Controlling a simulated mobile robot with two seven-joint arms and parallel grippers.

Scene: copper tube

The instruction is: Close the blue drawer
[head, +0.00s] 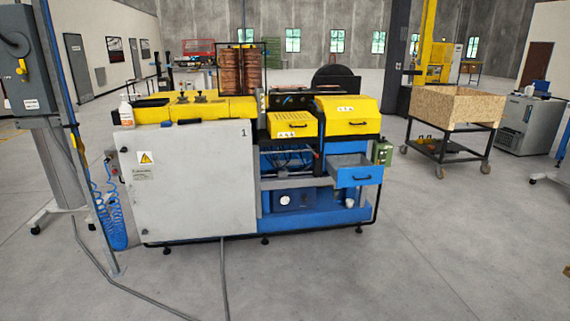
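The blue drawer (358,176) is on the right side of the machine (192,180), under the yellow covers. Neither of my grippers shows in the head view, and nothing is touching the drawer.
A grey door panel (190,195) covers the machine's left front. A wooden box on a wheeled cart (455,107) stands to the right, near a grey cabinet (528,124). A cable or pipe (223,275) lies on the floor. The floor in front of the drawer is clear.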

